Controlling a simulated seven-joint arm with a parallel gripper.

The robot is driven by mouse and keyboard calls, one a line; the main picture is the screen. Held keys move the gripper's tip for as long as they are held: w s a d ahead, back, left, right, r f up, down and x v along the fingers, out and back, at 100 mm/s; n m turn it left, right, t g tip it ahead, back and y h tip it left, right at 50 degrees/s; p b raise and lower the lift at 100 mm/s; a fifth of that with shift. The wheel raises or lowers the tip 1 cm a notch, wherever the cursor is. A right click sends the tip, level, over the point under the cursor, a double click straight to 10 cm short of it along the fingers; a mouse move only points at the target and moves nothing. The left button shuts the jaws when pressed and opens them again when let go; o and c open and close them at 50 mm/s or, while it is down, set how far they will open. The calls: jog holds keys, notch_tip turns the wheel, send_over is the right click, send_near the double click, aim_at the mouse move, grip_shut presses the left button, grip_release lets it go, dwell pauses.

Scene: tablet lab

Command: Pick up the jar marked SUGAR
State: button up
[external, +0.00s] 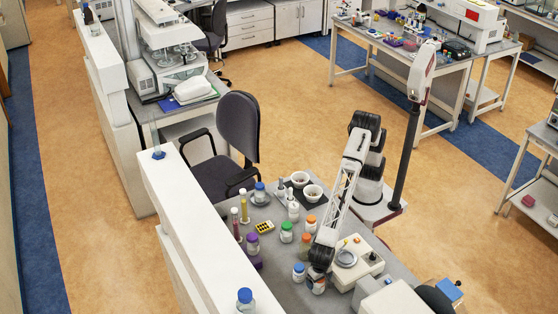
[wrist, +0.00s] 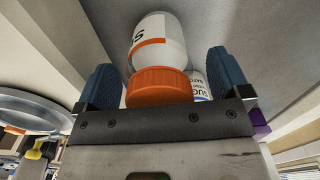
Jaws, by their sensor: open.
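My gripper (wrist: 164,82) shows in the wrist view with its two blue fingers wide apart. A white jar with an orange lid (wrist: 160,86), an orange stripe and a large letter S lies in line with the gap between them. Behind it, to the right, a white jar with blue lettering starting "SUG" (wrist: 201,86) is partly hidden by the orange-lidded jar and the right finger. In the external view my gripper (external: 319,267) is low over the bench, just above a white jar (external: 317,285). I cannot tell whether it touches. Its label is not readable there.
A blue-lidded jar (external: 299,275) stands just left of my gripper. A scale with a round pan (external: 346,257) is close on the right. Several other jars, including a green-lidded one (external: 287,233), stand behind. A white ledge (external: 195,235) borders the bench on the left.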

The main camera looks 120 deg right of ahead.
dwell(0.4)
jog(key=c, duration=1.2)
jog(key=shift+o, duration=0.2)
jog(key=shift+r, duration=0.2)
notch_tip(320, 180, up, 10)
jog(key=shift+f, duration=0.15)
